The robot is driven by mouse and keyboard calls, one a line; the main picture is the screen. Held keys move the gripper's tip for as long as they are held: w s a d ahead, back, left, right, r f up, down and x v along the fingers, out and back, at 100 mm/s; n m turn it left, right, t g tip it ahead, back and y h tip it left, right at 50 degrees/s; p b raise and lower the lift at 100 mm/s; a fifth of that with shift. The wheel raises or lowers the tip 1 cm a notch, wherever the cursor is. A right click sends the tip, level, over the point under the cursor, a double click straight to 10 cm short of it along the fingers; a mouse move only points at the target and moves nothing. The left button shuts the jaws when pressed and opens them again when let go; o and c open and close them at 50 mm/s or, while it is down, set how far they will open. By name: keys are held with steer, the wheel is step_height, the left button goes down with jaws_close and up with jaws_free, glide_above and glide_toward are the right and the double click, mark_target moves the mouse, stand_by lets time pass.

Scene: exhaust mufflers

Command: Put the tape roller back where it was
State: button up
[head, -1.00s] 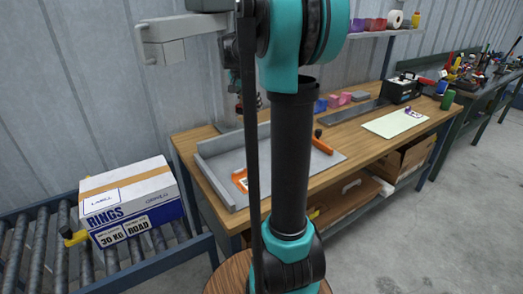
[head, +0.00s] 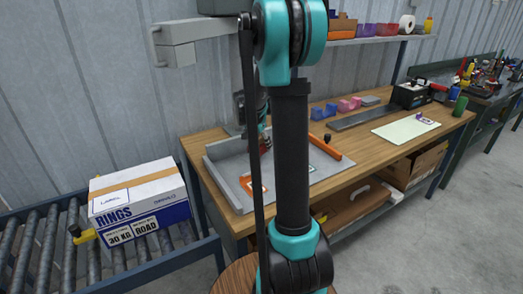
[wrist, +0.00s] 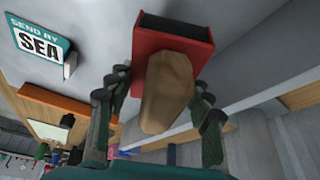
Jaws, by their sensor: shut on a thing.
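The tape roller (wrist: 172,45) has a red body with a dark edge and a tan handle (wrist: 168,90). My gripper (wrist: 162,80) is shut on it, with dark fingers on either side of the handle. The red body extends beyond the fingertips. In the head view my gripper hangs over the back part of the grey tray (head: 228,190) on the wooden bench, and only a small red bit shows there. Most of the roller is hidden behind my arm. I cannot tell whether it touches the tray.
An orange-edged card (head: 254,187) lies in the tray. A teal-edged "SEND BY SEA" card (wrist: 38,42) is also near. An orange bar (head: 325,147) with a black knob lies at the tray's right. A rings carton (head: 138,200) sits on rollers at left. A pale sheet (head: 406,129) lies farther right.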

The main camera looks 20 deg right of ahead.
mark_target(257, 137)
steer(key=shift+f, duration=1.5)
steer(key=shift+f, duration=0.1)
steer(key=o, duration=1.6)
steer(key=v, duration=1.2)
